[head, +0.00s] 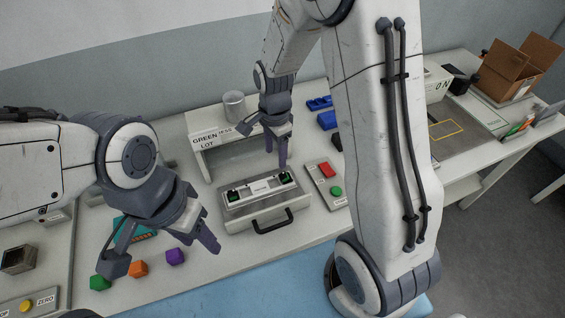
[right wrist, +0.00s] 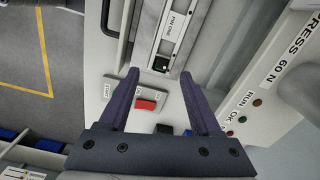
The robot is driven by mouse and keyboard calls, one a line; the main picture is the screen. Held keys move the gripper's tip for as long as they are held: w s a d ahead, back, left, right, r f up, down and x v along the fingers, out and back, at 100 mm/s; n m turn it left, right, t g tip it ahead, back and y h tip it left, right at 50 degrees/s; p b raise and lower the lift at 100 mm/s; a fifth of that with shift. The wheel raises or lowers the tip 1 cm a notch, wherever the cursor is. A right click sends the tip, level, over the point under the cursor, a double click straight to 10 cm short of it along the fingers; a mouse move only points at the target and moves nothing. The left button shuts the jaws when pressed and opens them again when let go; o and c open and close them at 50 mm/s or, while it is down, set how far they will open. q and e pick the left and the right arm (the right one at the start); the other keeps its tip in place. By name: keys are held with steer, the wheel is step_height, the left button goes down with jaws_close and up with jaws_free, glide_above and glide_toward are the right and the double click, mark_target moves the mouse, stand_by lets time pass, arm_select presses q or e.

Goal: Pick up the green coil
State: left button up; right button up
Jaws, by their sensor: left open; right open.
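A small green piece (head: 100,283) lies on the table at the lower left, beside an orange piece (head: 138,268) and a purple piece (head: 175,256). Two smaller green parts sit in dark sockets at the left (head: 234,196) and right (head: 285,178) ends of the fixture (head: 262,214). I cannot tell for certain which green thing is the coil. My left gripper (head: 160,254) is open and empty, above the coloured pieces. My right gripper (head: 277,148) is open and empty above the back of the fixture; its spread fingers also show in the right wrist view (right wrist: 159,74).
A button panel (head: 327,184) with red and green buttons is right of the fixture. Blue bins (head: 326,121) lie farther back. A teal tray is partly hidden by my left gripper.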

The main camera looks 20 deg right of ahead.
steer(key=w+d+f+m, duration=0.1)
steer(key=d+f+m, duration=0.1)
steer(key=p, duration=0.1)
glide_above(286, 173)
steer(key=a, duration=0.1)
steer(key=shift+m, duration=0.3)
steer(key=f, duration=0.4)
steer(key=shift+s+f, duration=0.15)
steer(key=shift+s, duration=0.2)
steer(key=shift+d+f+p, duration=0.2)
steer(key=shift+f+p, duration=0.55)
steer(key=shift+f, duration=0.45)
steer(key=shift+d+f+p, duration=0.15)
steer(key=shift+f+p, duration=0.55)
steer(key=shift+f, duration=0.45)
steer(key=shift+w+f, duration=0.1)
steer(key=shift+f, duration=0.3)
jaws_close()
